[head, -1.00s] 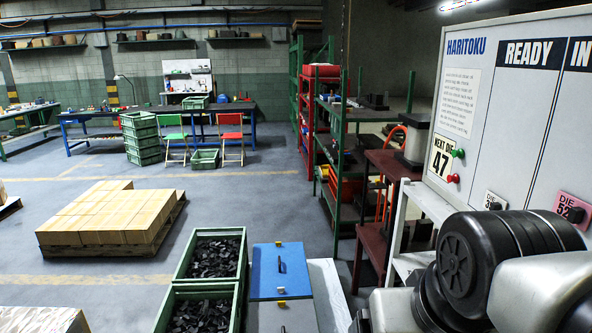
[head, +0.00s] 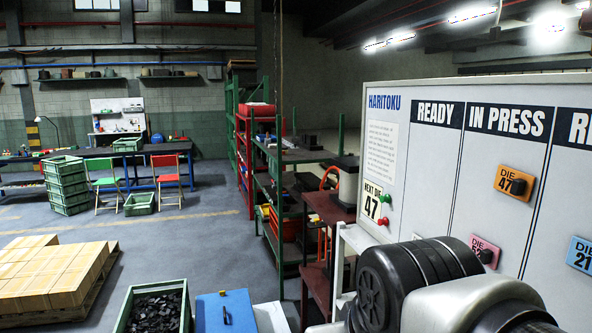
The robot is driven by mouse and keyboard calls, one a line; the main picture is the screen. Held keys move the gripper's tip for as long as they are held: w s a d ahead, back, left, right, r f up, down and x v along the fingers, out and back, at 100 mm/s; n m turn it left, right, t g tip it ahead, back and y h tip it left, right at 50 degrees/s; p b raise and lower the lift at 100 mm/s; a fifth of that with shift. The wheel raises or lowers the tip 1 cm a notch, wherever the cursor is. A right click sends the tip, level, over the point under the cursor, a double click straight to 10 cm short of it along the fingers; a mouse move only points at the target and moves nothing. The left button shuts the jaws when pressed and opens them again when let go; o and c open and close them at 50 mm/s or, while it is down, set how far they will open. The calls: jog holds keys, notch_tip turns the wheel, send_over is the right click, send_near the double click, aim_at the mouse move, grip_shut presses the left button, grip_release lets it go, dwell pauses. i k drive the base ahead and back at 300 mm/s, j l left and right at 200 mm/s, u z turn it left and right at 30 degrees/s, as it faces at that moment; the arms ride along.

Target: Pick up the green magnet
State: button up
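The green magnet (head: 387,199) is a small round knob on the white board (head: 400,110), at the right edge of the "NEXT DIE 47" card (head: 373,204). A red magnet (head: 383,221) sits just below it. My arm shows at the bottom right as dark and grey links, in front of the lower part of the board. My gripper is not in the picture, so its state and its distance from the green magnet do not show.
The board also carries an orange DIE 47 tag (head: 516,183), a pink tag (head: 483,251) and a blue DIE 21 tag (head: 581,253). Shelves (head: 290,153) stand left of the board. A pallet of boxes (head: 54,275) and a green crate (head: 126,313) are at lower left.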

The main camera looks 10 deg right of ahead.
aim_at(387, 198)
jog(key=i+z, duration=0.3)
jog(key=z, duration=0.2)
jog(key=i+j+z, duration=0.25)
jog(key=z, duration=0.2)
